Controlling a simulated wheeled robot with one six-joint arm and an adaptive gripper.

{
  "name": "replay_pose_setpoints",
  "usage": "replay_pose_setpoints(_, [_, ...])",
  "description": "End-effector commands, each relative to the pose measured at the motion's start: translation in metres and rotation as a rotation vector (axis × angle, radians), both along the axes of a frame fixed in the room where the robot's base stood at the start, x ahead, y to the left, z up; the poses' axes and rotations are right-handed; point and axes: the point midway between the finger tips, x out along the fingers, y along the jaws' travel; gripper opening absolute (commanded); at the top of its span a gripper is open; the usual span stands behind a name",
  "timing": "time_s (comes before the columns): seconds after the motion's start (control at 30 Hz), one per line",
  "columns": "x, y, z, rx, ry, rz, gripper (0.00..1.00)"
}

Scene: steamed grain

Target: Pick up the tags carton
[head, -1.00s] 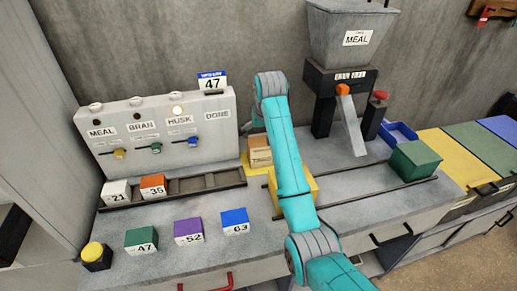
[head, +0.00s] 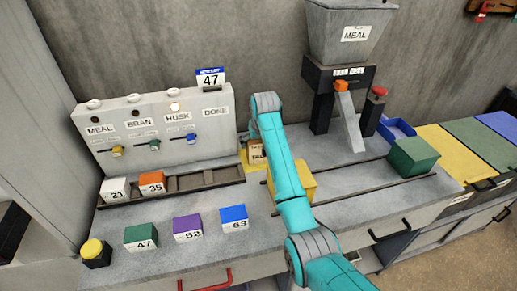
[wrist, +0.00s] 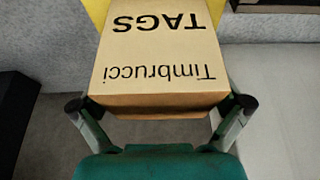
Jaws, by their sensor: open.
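The tags carton (wrist: 160,55) is a tan box marked "Timbrucci TAGS", upside down in the wrist view. In the head view, a small part of the carton (head: 256,154) shows left of my arm, on a yellow patch by the wall. My gripper (wrist: 160,104) is open, with one finger near each lower corner of the carton's near end. The carton's near edge lies between the fingertips, and I cannot tell whether they touch it. In the head view my arm hides the fingers and much of the carton.
The control panel (head: 160,135) is left of the carton, and the meal hopper (head: 345,35) is right. A green block (head: 413,156) sits farther right. Numbered cubes stand at the front left.

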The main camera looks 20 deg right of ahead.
Motion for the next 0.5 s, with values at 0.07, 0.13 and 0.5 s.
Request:
replay_pose_setpoints(0.07, [0.0000, 0.0000, 0.0001, 0.000, 0.000, 0.000, 0.95])
replay_pose_setpoints(0.13, [-0.0001, 0.0000, 0.0002, 0.000, 0.000, 0.000, 0.78])
replay_pose_setpoints(0.5, [0.0002, 0.0000, 0.0014, 0.000, -0.001, 0.000, 0.40])
